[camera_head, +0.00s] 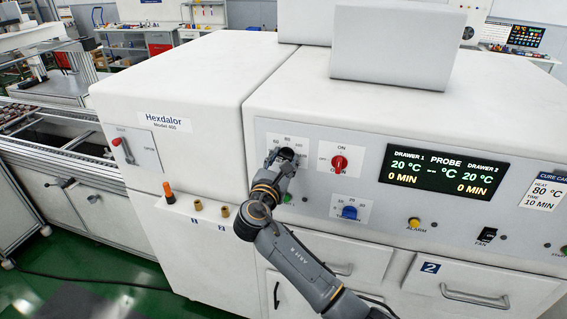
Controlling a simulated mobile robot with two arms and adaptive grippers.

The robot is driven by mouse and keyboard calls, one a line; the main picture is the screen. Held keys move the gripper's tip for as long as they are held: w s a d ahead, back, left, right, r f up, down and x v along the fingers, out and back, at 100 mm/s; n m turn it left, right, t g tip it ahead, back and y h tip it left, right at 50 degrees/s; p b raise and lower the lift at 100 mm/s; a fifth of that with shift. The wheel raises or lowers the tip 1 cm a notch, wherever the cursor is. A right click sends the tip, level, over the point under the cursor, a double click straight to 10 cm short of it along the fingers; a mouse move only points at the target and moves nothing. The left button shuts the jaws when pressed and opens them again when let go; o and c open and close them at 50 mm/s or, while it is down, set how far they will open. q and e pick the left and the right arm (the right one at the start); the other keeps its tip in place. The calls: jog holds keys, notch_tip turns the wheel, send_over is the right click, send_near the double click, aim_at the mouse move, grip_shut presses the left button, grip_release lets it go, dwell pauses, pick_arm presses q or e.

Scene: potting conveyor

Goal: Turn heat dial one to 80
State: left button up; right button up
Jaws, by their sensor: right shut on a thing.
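My right gripper (284,160) reaches up to the control panel (318,185) of the white machine. It is shut on the dark heat dial (287,154) at the panel's upper left. The fingers hide most of the dial, so I cannot read where it points. Small scale numbers show above and beside it. The display (434,173) reads 20 °C and 0 MIN for both drawers, with dashes for the probe. A cure card (545,192) at the right edge reads heat 80 °C, time 10 min. My left gripper is not in view.
A red switch (340,163) sits close right of the gripper, with a blue dial (349,212) below it. A yellow alarm button (414,223) and black fan switch (487,235) are further right. An orange-handled tool (168,191) stands on the ledge at left.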

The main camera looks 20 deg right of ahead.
jog(key=shift+d+f+m+b, duration=0.1)
jog(key=shift+f+m+b, duration=0.05)
jog(key=shift+m+b, duration=3.25)
jog(key=shift+f+m+b, duration=0.1)
jog(key=shift+m+b, duration=2.4)
jog(key=shift+m, duration=1.7)
jog(key=o, duration=1.2)
jog(key=shift+c, duration=0.2)
jog(key=shift+r, duration=0.1)
